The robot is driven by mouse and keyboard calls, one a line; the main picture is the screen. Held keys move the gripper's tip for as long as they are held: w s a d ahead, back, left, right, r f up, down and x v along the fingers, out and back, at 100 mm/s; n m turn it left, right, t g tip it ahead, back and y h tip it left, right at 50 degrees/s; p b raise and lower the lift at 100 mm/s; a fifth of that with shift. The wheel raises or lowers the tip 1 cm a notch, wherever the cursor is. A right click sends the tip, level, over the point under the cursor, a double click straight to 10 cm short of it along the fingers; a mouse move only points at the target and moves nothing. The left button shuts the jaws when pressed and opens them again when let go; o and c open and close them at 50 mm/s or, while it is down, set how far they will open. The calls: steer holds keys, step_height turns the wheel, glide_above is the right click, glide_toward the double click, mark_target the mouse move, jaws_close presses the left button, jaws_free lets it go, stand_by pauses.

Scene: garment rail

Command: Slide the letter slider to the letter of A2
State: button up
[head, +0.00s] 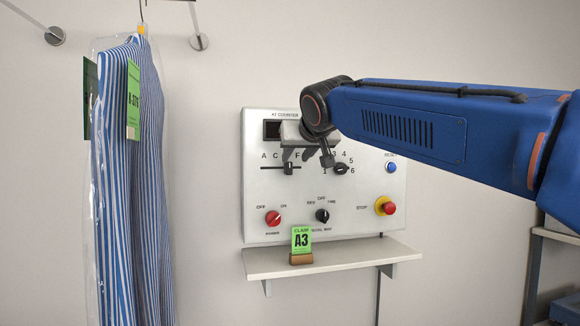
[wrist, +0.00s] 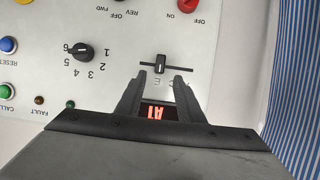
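The letter slider (head: 289,168) is a dark knob on a horizontal slot in the white control panel (head: 257,225), between the printed C and F. In the wrist view, which is upside down, its knob (wrist: 160,64) sits upright across the slot. My gripper (head: 296,156) is in front of the panel at the slider. In the wrist view my gripper (wrist: 163,76) is open, its fingertips apart just short of the knob; contact is not visible. The red display (wrist: 154,112) between the fingers seems to read A1. Some letters are hidden by the fingers.
A number dial (head: 340,169) is right of the slider. A red power knob (head: 273,217), a black knob (head: 322,215) and a stop button (head: 385,206) are below. A green ticket (head: 301,240) reading A3 stands on the shelf (head: 345,260). A striped garment (head: 140,190) hangs left.

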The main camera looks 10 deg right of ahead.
mark_target(289, 166)
steer(key=x, duration=0.8)
steer(key=shift+w, duration=0.15)
jaws_close()
